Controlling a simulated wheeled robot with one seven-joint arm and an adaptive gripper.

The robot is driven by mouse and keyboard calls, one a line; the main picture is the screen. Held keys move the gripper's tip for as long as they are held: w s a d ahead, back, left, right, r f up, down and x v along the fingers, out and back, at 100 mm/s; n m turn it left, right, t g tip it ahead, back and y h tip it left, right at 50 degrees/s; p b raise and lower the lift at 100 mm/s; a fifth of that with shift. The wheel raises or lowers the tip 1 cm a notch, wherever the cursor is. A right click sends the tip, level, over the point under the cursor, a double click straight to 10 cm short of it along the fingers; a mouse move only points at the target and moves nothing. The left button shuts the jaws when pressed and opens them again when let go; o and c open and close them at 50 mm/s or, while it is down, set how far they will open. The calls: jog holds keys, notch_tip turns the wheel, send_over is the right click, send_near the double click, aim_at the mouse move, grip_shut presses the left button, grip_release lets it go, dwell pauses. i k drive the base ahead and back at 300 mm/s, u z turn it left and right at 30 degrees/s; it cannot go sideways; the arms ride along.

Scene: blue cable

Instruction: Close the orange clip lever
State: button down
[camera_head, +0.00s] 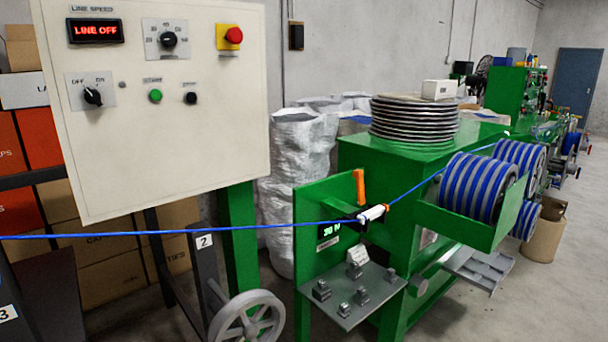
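The orange clip lever (360,187) stands upright at the top of a green panel (313,205), right of the middle of the view. Just below it a white cylindrical piece (372,214) sits around or against the blue cable, tilted slightly up to the right; I cannot tell which. The blue cable (270,226) runs from the left edge past the clip and up to the right towards the blue-striped rollers. The clip's dark body is small and partly hidden behind the white piece. My gripper is not in view.
A grey shelf (352,312) with small metal blocks juts out below the clip. A cream control panel (165,150) reading "LINE OFF" fills the left. A grey handwheel (247,318) stands lower left of the shelf. Blue-striped rollers (478,187) are at right. Floor is clear at lower right.

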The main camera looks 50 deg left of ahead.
aim_at(357, 174)
jog(key=u, duration=1.7)
jog(key=i, duration=0.35)
